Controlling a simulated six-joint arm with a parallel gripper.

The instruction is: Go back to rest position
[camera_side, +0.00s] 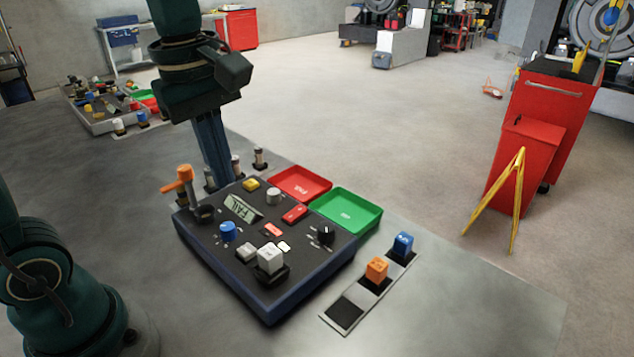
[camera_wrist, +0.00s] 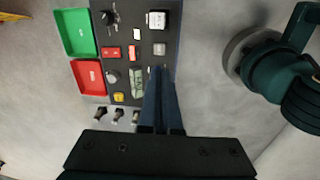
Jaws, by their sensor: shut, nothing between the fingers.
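My gripper (camera_side: 221,180) is shut and empty, pointing down over the back left part of the dark control console (camera_side: 305,277). In the wrist view its closed fingers (camera_wrist: 161,75) reach over the console (camera_wrist: 143,45), near the display. I cannot tell how far above the surface the fingertips are. The display (camera_side: 243,207) reads FAIL. The console carries a blue knob (camera_side: 228,231), a black knob (camera_side: 326,233), red buttons, a yellow button (camera_side: 251,184) and a white block (camera_side: 270,257) at its front. An orange-handled lever (camera_side: 180,180) stands at its left corner.
A red tray (camera_side: 300,183) and a green tray (camera_side: 347,209) sit empty behind the console. A strip (camera_side: 344,315) at right holds an orange block (camera_side: 376,269) and a blue block (camera_side: 402,244), with its front slot empty. Several small cylinders stand behind the gripper.

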